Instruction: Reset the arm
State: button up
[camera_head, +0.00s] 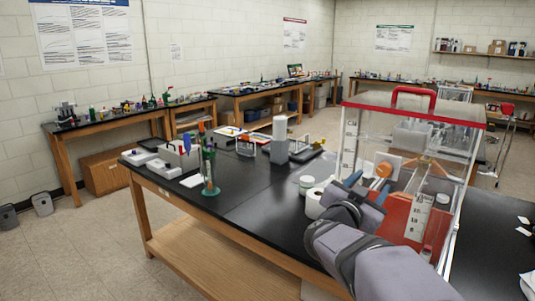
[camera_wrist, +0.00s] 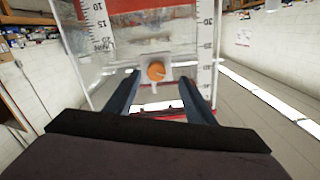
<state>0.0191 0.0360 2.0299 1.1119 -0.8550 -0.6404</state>
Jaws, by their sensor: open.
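My gripper (camera_head: 369,184) is at the near left side of a large clear box (camera_head: 362,122) with a red rim and a red handle on top. In the wrist view my gripper (camera_wrist: 160,82) has its two dark blue fingers spread apart, with nothing held between them. An orange round knob (camera_wrist: 155,71) on a pale plate shows ahead, between the fingertips. The knob also shows in the head view (camera_head: 384,169), just beyond the fingers. I cannot tell whether the fingers touch the box.
White roll-like containers (camera_head: 313,205) stand close to my arm's left. On the black table (camera_head: 240,210), a green stand (camera_head: 209,170), white blocks (camera_head: 175,158) and a grey upright device (camera_head: 280,140) stand farther left. The near middle of the table is clear.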

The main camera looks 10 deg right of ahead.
jog(key=w+a+f+n+y, duration=0.3)
jog(key=a+f+n+y, duration=0.2)
jog(key=a+f+y, duration=0.75)
jog(key=s+a+f+n+g, duration=0.2)
jog(key=s+a+f+g, duration=0.2)
jog(key=s+a+f, duration=0.4)
jog(key=s+d+f+n+g, duration=0.1)
jog(key=s+f+g, duration=0.3)
jog(key=s, duration=0.8)
jog(key=s+d+f+n+g, duration=0.1)
jog(key=s+f+n+g, duration=0.2)
jog(key=s+f, duration=0.6)
jog(key=shift+s+d+n+g, duration=0.35)
jog(key=shift+s+g, duration=0.55)
jog(key=shift+s, duration=0.6)
jog(key=shift+a, duration=0.1)
jog(key=shift+c, duration=0.5)
